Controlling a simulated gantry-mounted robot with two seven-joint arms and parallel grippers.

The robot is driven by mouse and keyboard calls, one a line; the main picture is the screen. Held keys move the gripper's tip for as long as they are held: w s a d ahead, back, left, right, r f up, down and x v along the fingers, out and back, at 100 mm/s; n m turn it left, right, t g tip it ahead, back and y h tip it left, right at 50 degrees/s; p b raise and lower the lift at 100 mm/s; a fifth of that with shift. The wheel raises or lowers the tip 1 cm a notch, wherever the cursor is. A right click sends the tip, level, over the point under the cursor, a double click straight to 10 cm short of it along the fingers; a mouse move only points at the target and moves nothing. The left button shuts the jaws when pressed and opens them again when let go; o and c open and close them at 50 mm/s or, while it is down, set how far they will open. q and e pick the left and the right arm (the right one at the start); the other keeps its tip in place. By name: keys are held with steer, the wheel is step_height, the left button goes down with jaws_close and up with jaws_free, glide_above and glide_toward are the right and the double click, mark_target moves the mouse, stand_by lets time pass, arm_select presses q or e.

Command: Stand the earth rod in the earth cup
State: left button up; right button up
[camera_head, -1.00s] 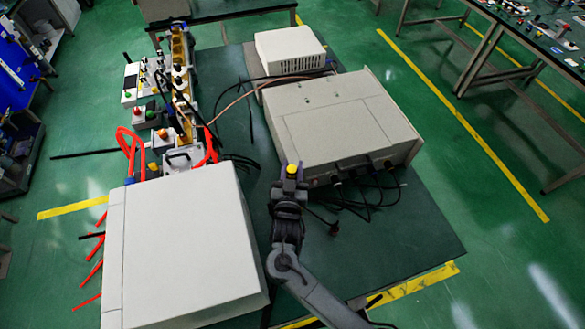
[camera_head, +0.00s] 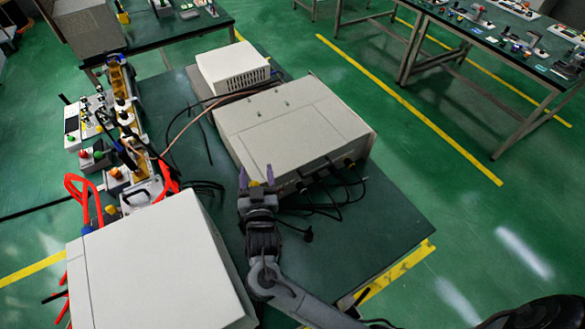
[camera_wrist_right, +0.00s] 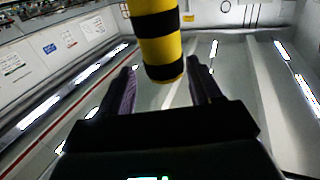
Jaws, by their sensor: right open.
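My right gripper (camera_head: 257,174) is open over the dark green bench, close by the front left corner of the big grey box. In the right wrist view a yellow and black banded rod, which I take for the earth rod (camera_wrist_right: 162,45), comes down from the top edge. Its black-banded end lies between the two spread fingers of the gripper (camera_wrist_right: 162,72), with gaps on both sides. In the head view only a small yellow patch shows at the fingers. I cannot make out the earth cup in these frames. My left gripper is not in view.
The big grey box (camera_head: 290,120) with black cables at its front stands behind the gripper. A large white case (camera_head: 155,265) stands at front left, a smaller white box (camera_head: 233,66) at the back. The green bench top (camera_head: 375,225) is clear to the right.

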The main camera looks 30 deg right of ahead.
steer(key=s+d+r, duration=0.6)
steer(key=s+d, duration=0.1)
steer(key=s, duration=0.1)
steer(key=shift+d, duration=0.2)
steer(key=shift+f, duration=0.1)
stand_by(0.3)
steer(key=s+d+f+n+g+y, duration=0.1)
steer(key=s+d+f, duration=0.2)
steer(key=s+f, duration=0.25)
steer(key=s+a+f+n+g+y, duration=0.3)
steer(key=s+f+g+y, duration=0.15)
steer(key=s, duration=0.35)
steer(key=s+a+f+n+g+y, duration=0.35)
steer(key=s+f+g, duration=0.25)
steer(key=s, duration=0.2)
step_height(320, 180, up, 19)
steer(key=p, duration=1.9)
steer(key=shift+s+g+h+p, duration=0.3)
steer(key=shift+s+g, duration=0.15)
